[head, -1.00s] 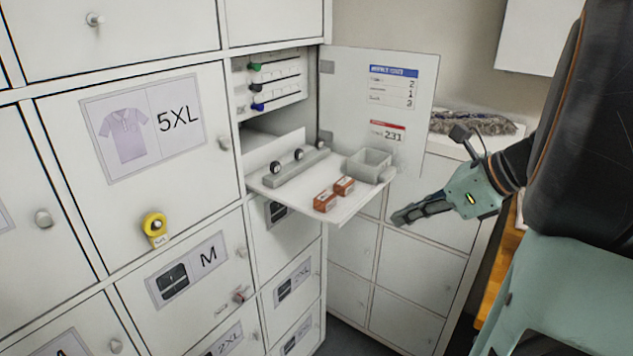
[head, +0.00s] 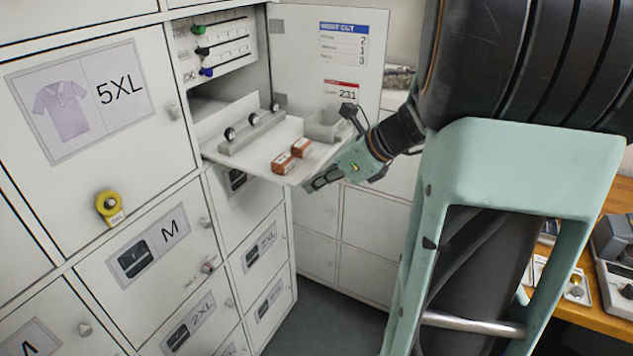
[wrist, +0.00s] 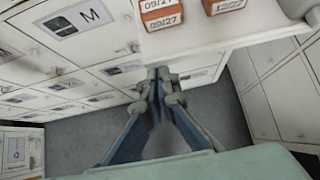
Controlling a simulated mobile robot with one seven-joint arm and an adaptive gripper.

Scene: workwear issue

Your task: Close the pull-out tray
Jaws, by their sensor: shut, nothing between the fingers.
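The pull-out tray (head: 243,164) is a white shelf sticking out of an open compartment in the locker wall. It carries a grey bar with round black-and-white knobs (head: 252,131), two orange-brown boxes (head: 291,156) and a grey open bin (head: 324,125). My gripper (head: 309,187) is shut and empty, at the tray's front right corner in the head view. I cannot tell whether it touches the edge. In the wrist view the shut fingers (wrist: 158,78) point toward the locker fronts, just below the tray's edge (wrist: 200,48).
The compartment's open door (head: 330,75) stands behind the tray on the right. Coloured sliders (head: 217,48) sit above the tray. A wooden bench (head: 590,275) with devices is at the right. The floor (head: 335,312) below is clear.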

